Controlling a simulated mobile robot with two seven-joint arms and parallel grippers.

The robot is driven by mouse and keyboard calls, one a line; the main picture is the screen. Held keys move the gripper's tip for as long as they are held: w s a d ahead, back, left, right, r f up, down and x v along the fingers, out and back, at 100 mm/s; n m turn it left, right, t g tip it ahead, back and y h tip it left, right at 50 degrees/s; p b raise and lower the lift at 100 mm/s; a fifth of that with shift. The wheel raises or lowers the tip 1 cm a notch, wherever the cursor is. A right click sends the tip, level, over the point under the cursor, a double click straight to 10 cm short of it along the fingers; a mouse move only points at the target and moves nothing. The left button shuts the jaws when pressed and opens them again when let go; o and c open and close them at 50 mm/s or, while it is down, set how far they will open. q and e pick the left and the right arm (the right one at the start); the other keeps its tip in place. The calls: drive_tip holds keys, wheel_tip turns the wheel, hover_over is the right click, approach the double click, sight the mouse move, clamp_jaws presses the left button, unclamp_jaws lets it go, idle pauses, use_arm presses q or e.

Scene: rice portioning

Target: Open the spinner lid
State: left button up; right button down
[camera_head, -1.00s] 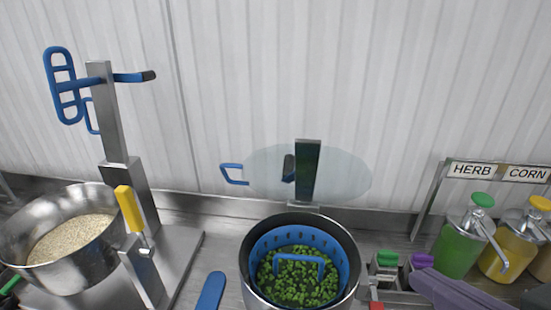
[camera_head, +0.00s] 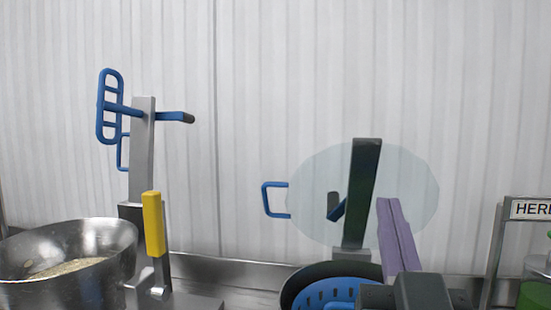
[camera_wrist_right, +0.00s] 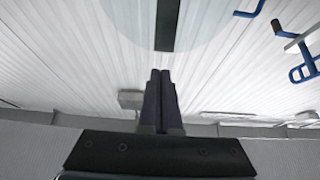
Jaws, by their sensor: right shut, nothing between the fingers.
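The spinner lid (camera_head: 405,180) is a clear round disc standing raised against a dark upright post (camera_head: 361,195). It has a blue handle (camera_head: 265,199) at its left edge and a dark knob (camera_head: 334,206) near its middle. The lid also shows at the top of the right wrist view (camera_wrist_right: 195,25). Below it, the spinner pot (camera_head: 298,275) with its blue basket (camera_head: 330,291) is partly cut off, and its top is uncovered. My right gripper (camera_head: 388,204) has purple fingers, is shut and empty, and points up in front of the lid's lower right. My left gripper is out of view.
A steel bowl of grain (camera_head: 110,240) stands at the left, beside a yellow-handled lever (camera_head: 153,225). A steel column (camera_head: 142,150) with blue handles rises behind them. A HERB sign stand (camera_head: 495,240) is at the right. The wall is close behind.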

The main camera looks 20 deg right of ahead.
sight(373, 145)
drive_tip(key=p+x, duration=0.2)
drive_tip(key=x, duration=0.7)
drive_tip(key=shift+w+d+r+p, duration=0.1)
drive_tip(key=shift+w+r+p, duration=0.15)
drive_tip(key=shift+p, duration=0.1)
drive_tip(key=shift+w+d+r, duration=0.1)
drive_tip(key=shift+w+d, duration=0.1)
drive_tip(key=shift+w, duration=0.15)
drive_tip(key=shift+w+r+p, duration=0.1)
drive_tip(key=shift+r+p, duration=0.15)
drive_tip(key=shift+p, duration=0.15)
drive_tip(key=shift+g+y, duration=0.6)
drive_tip(key=shift+g, duration=0.2)
drive_tip(key=w+d+r+p, duration=0.1)
drive_tip(key=p, duration=0.2)
drive_tip(key=w+d+r+p, duration=0.1)
drive_tip(key=w+r+p, duration=0.1)
drive_tip(key=p, duration=0.2)
drive_tip(key=shift+w+d+r, duration=0.15)
drive_tip(key=shift+w+r, duration=0.05)
drive_tip(key=w+d+p, duration=0.1)
drive_tip(key=w+g+y+p, duration=0.1)
drive_tip(key=w+p, duration=0.1)
drive_tip(key=w+d+g+p, duration=0.1)
drive_tip(key=shift+w+d+r+y+p, duration=0.2)
drive_tip(key=shift+d+r+y+p, duration=0.05)
drive_tip(key=shift+d+y+p, duration=0.05)
